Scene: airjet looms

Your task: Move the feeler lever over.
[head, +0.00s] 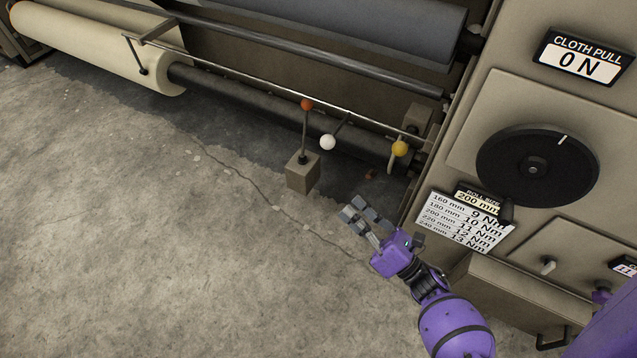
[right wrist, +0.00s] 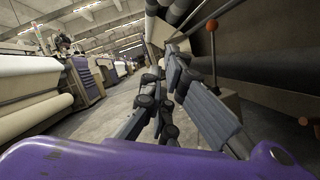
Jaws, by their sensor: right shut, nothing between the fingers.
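Three ball-ended levers stand at the loom's lower front in the head view: one with an orange ball (head: 306,104) on an upright rod rising from a grey box (head: 303,172), one with a white ball (head: 328,142), and one with a yellow ball (head: 400,148). I cannot tell from labels which is the feeler lever. My right gripper (head: 358,210) is shut and empty, to the right of and below the grey box, apart from all the levers. In the right wrist view the orange ball (right wrist: 212,26) shows at upper right, beyond the fingers (right wrist: 180,95). My left gripper is out of view.
A cream cloth roll (head: 100,40) and a thin metal bar (head: 250,82) run along the loom. At right stand a panel with a black dial (head: 537,165), a "CLOTH PULL 0 N" display (head: 583,58) and a roll-size chart (head: 462,222). The concrete floor (head: 150,230) at left is clear.

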